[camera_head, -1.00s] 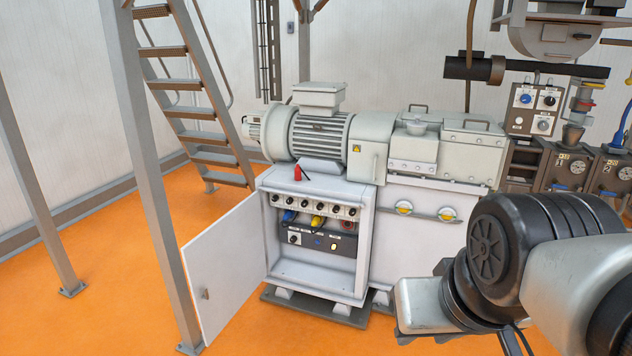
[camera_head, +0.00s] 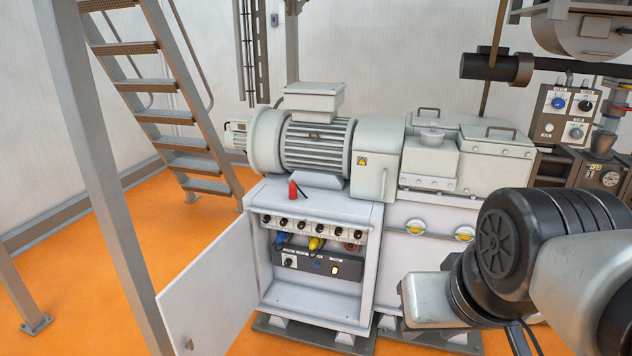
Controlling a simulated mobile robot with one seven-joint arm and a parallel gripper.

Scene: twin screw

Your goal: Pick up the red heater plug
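The red heater plug (camera_head: 292,189) stands upright on the top of the white cabinet (camera_head: 345,205), near its left side and in front of the motor. A short dark piece, perhaps its cable, shows at its right. My arm fills the lower right of the head view, to the right of the cabinet and apart from the plug. My gripper's fingers do not show, so its state is hidden.
The cabinet door (camera_head: 215,275) hangs open to the left. Inside are knobs and blue and yellow plugs (camera_head: 316,243). The motor (camera_head: 318,145) stands close behind the red plug. A grey post (camera_head: 110,170) and stairs (camera_head: 165,117) stand at left. Orange floor (camera_head: 75,235) is clear between them.

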